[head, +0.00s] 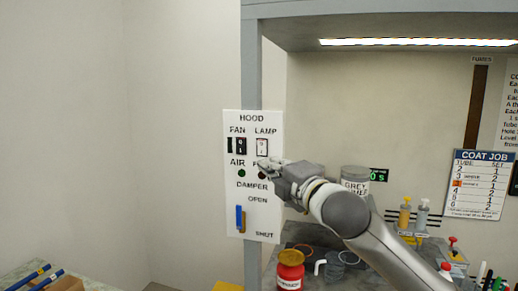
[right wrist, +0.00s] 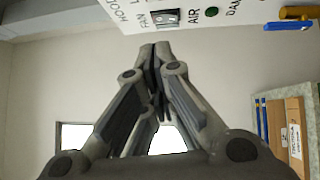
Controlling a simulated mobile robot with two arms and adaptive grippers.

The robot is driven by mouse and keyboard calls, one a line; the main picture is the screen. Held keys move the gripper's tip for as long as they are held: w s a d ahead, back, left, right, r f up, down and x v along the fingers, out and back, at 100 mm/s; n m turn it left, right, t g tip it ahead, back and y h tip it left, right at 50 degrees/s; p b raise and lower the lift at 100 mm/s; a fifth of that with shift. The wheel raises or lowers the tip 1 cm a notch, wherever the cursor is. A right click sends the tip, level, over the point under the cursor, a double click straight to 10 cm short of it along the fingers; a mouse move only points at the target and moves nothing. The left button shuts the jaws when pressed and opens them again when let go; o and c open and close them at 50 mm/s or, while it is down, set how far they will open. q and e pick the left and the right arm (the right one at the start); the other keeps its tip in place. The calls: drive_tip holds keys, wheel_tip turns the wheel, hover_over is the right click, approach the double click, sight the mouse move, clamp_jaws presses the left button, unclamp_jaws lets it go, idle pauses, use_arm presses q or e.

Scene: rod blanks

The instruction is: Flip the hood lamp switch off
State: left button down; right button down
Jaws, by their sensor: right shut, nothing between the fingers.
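The hood lamp (head: 415,42) is a bright lit strip under the hood top. My right gripper (head: 261,167) is shut and empty, its tips just below the lamp switch in the head view; I cannot tell whether they touch the panel. In the right wrist view the shut fingertips (right wrist: 155,50) point at the panel, near the FAN switch (right wrist: 165,18); the lamp switch does not show clearly there. My left gripper is not in view.
The dark fan switch (head: 240,146) is just left of the lamp switch. A green AIR light (head: 241,173) and a blue damper lever (head: 239,217) are below. A red jar (head: 290,271) and a grey container (head: 355,180) stand in the hood.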

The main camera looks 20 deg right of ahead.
drive_tip(key=p, duration=0.4)
approach(258, 149)
drive_tip(key=w+a+r, duration=0.2)
drive_tip(key=a, duration=0.3)
drive_tip(key=w+d+p, duration=0.2)
drive_tip(key=w, duration=0.1)
drive_tip(key=shift+w, duration=0.3)
